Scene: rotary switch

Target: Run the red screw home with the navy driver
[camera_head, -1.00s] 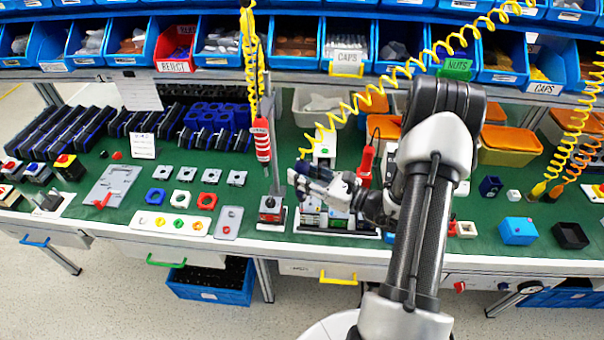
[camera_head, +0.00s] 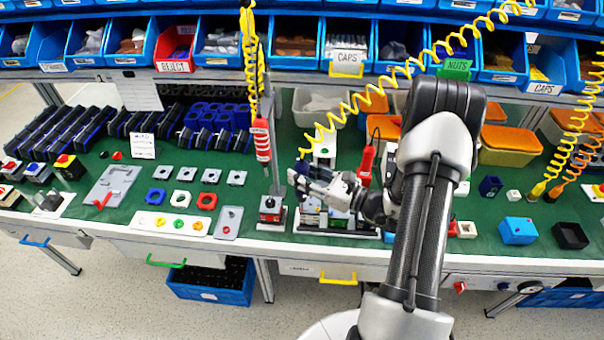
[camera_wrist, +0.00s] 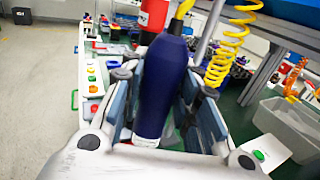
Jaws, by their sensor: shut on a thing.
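My gripper (camera_head: 316,184) is shut on the navy driver (camera_wrist: 162,90). In the wrist view the driver's thick dark blue body stands between the two fingers, with a yellow cord at its top. In the head view only a little navy of the driver (camera_head: 301,172) shows past the fingers. The gripper is over the work fixture (camera_head: 345,228) at the middle of the bench. My fingers and the driver hide much of that fixture. I cannot make out the red screw or whether the driver's tip touches it.
A red-and-white striped tool (camera_head: 262,140) hangs left of the gripper, and a red tool (camera_head: 366,165) stands to its right. A yellow coiled cord (camera_head: 375,98) runs overhead. A clear tub (camera_head: 320,104) is behind.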

